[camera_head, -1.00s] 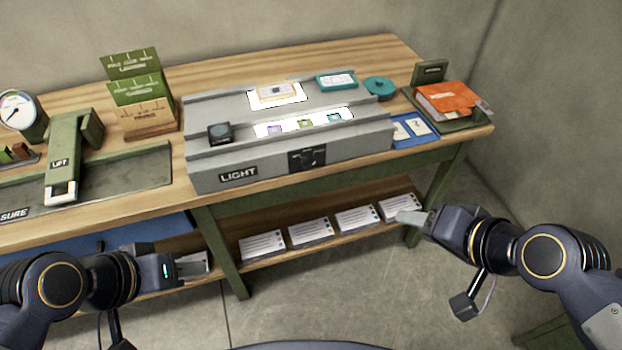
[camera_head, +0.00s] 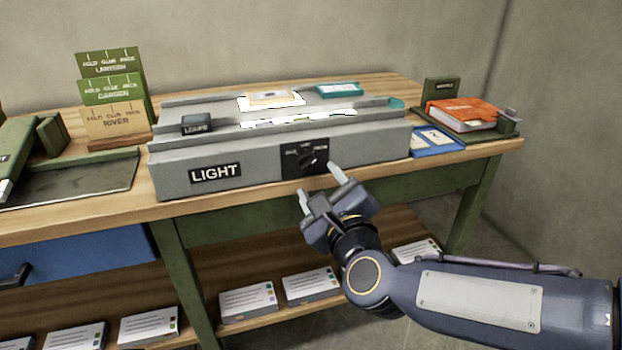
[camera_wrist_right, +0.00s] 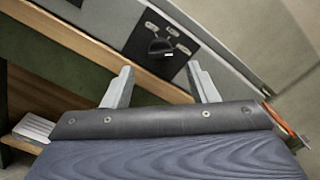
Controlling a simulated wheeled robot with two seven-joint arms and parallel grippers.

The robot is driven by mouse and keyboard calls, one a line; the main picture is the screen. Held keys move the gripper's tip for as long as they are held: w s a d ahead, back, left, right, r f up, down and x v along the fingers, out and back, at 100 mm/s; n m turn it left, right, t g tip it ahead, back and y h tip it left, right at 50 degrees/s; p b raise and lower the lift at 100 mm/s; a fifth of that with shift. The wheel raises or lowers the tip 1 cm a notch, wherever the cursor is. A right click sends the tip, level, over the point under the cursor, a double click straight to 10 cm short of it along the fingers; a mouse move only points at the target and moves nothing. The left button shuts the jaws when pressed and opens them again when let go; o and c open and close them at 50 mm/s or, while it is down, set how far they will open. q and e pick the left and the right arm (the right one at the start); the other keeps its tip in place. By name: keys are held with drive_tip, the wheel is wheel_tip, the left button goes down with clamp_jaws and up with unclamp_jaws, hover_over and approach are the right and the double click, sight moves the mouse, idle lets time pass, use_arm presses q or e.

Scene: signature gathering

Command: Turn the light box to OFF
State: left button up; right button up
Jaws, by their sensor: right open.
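The grey light box (camera_head: 255,172) stands on the wooden bench with its lit top showing white. A black knob (camera_head: 307,158) sits on the dark dial panel (camera_head: 290,170) on its front face, with small labels around it. The knob also shows in the right wrist view (camera_wrist_right: 160,46), with a white mark on it. My right gripper (camera_head: 320,180) is open and empty in front of and just below the panel, apart from the knob. In the right wrist view its two fingers (camera_wrist_right: 160,86) point toward the panel, with the knob beyond the gap. My left gripper is out of view.
A loupe (camera_head: 198,124) and a teal card (camera_head: 339,89) sit on the light box. The bench front edge runs just below the dial.

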sight(308, 165)
drive_tip(key=x, duration=0.6)
drive_tip(key=shift+c, duration=0.4)
drive_tip(key=c, duration=0.9)
